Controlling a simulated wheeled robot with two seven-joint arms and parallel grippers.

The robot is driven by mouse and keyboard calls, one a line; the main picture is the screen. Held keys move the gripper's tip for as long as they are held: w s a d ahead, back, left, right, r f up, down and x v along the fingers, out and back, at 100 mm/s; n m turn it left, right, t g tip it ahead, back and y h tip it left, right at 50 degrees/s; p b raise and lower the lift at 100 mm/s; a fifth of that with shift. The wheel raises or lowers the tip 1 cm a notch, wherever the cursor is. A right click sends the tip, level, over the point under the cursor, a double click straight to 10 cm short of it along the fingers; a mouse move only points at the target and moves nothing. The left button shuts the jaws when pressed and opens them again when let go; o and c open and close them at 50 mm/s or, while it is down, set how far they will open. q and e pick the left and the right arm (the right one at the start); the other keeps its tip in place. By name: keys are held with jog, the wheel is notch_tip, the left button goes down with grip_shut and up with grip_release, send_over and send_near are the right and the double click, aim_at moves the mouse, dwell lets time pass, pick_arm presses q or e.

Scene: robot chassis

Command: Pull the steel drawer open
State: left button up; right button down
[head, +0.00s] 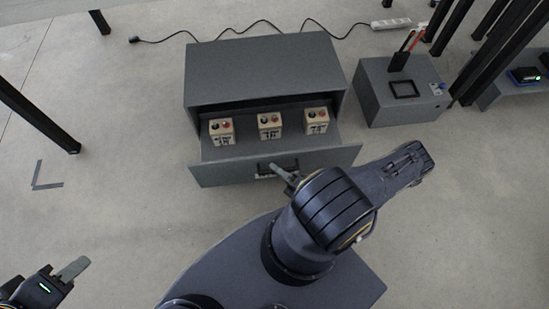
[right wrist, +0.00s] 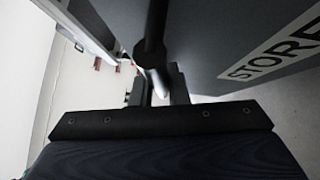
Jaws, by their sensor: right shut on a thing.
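The grey steel drawer (head: 225,172) is pulled well out of its cabinet (head: 265,68), with a dark gap above it. Three cream blocks (head: 270,126) with red and black tops sit inside. My right gripper (head: 282,172) is at the dark handle (head: 263,168) on the drawer's front. In the right wrist view, its fingers (right wrist: 160,88) are closed around the dark handle bar (right wrist: 150,45), beside the front panel lettered "STORE" (right wrist: 270,55). My left gripper (head: 72,270) is at the lower left, away from the drawer; its jaw opening is unclear.
A grey box (head: 400,95) with a red-handled tool stands right of the cabinet. A power strip (head: 391,23) and a black cable lie on the floor behind. Black posts stand at the left and right.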

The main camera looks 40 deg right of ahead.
jog(key=shift+s+a, duration=0.35)
jog(key=shift+s, duration=0.25)
jog(key=shift+s+a, duration=0.35)
jog(key=shift+s, duration=0.2)
jog(key=c, duration=1.7)
grip_release()
jog(key=shift+s, duration=0.1)
jog(key=v, duration=0.7)
jog(key=shift+s+p, duration=0.3)
jog(key=shift+p, duration=0.15)
jog(key=shift+d, duration=0.1)
